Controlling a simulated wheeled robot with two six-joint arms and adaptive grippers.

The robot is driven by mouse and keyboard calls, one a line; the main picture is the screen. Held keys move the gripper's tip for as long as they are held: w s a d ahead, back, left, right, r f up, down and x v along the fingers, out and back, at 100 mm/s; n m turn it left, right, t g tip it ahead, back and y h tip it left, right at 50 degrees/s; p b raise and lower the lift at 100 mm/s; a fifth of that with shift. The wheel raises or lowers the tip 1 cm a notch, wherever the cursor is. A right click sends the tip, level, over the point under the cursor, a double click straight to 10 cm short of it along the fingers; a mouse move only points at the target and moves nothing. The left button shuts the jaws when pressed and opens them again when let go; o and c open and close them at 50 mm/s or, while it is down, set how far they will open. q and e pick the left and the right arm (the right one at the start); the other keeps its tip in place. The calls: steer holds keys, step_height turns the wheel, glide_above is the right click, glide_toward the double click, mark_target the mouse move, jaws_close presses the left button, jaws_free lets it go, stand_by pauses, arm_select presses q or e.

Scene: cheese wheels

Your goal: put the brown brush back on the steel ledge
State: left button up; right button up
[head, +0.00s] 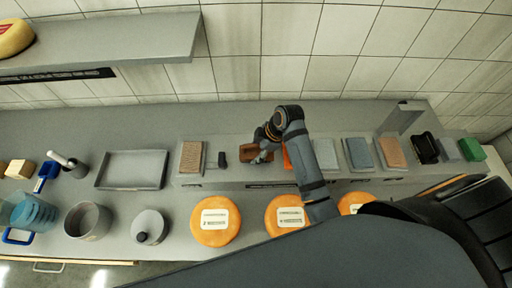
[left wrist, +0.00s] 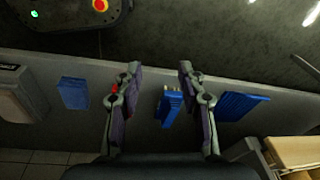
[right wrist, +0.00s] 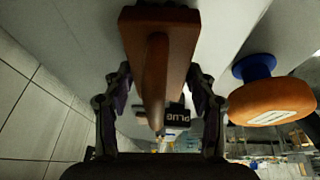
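The brown brush (head: 248,153) is at my right gripper (head: 264,153), over the steel ledge (head: 232,173) at the back of the counter. In the right wrist view the brush (right wrist: 158,42) is a brown block with a rounded ridge.
A black item (head: 222,158), its PLUG label showing in the right wrist view (right wrist: 178,115), and a brown pad (head: 191,156) stand left of the brush. Several pads and blocks stand to the right. Orange cheese wheels (head: 215,221) are in front. A grey tray (head: 133,169) is at left.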

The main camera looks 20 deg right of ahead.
steer(key=o, duration=0.3)
steer(key=shift+s+d+r, duration=0.1)
steer(key=shift+s+r, duration=0.05)
steer(key=shift+s, duration=0.2)
steer(key=shift+w, duration=0.15)
steer(key=shift+w+r, duration=0.15)
steer(key=b+v, duration=0.1)
steer(key=v, duration=0.2)
steer(key=shift+d+b, duration=0.1)
steer(key=shift+b, duration=0.2)
arm_select(q)
steer(key=s+f, duration=0.1)
steer(key=s, duration=0.1)
steer(key=s+f+b, duration=0.1)
steer(key=s+f, duration=0.1)
arm_select(e)
steer(key=v, duration=0.8)
steer(key=shift+s+r, duration=0.25)
steer(key=shift+r, duration=0.05)
arm_select(q)
steer(key=shift+w, duration=0.25)
